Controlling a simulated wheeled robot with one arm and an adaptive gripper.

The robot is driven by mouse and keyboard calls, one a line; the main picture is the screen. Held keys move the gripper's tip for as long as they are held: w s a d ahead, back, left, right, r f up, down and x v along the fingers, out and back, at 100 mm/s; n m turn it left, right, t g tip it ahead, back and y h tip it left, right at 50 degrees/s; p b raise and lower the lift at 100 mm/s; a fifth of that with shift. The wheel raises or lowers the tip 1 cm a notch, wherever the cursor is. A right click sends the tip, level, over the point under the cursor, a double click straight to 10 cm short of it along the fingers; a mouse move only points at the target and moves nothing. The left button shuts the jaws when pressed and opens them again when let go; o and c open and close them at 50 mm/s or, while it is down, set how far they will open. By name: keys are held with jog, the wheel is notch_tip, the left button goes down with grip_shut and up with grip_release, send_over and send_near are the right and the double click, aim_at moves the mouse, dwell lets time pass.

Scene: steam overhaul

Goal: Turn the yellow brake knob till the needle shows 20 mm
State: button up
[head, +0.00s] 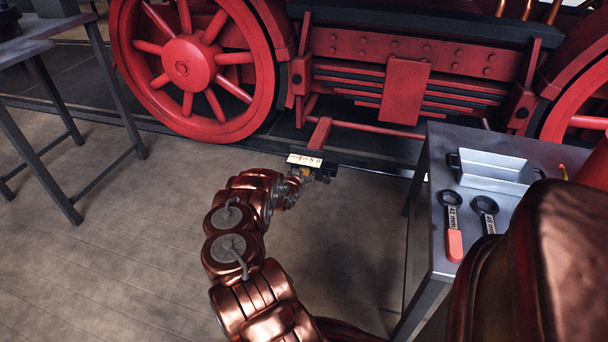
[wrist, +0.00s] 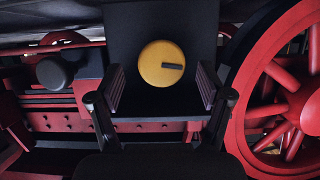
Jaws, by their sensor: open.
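The yellow brake knob (wrist: 161,63) is a round disc on a dark block, straight ahead in the wrist view. Its short dark mark lies nearly level and points right. A small patch of its yellow (head: 305,172) shows in the head view by my gripper (head: 301,177). In the wrist view my gripper (wrist: 160,92) is open, one finger to each side below the knob, with a gap on both sides. I cannot tell how far the fingers reach along it. A white scale plate (head: 303,160) sits just above in the head view; its marks and needle are too small to read.
A red spoked wheel (head: 190,62) and the red underframe (head: 405,90) stand behind. At right a metal table (head: 434,200) holds a tray (head: 497,172) and two wrenches (head: 453,228). Another table (head: 60,45) stands at left. The wooden floor between is clear.

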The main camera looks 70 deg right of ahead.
aim_at(304, 173)
jog(key=shift+w+d+f, duration=0.1)
jog(key=shift+d+f, duration=0.4)
jog(key=shift+d, duration=0.15)
jog(key=shift+d+b, duration=0.35)
jog(key=shift+b, duration=0.05)
jog(key=shift+x, duration=0.75)
jog(key=shift+w, duration=0.1)
jog(key=c, duration=1.1)
jog(key=shift+a, duration=0.15)
jog(key=shift+c, duration=0.3)
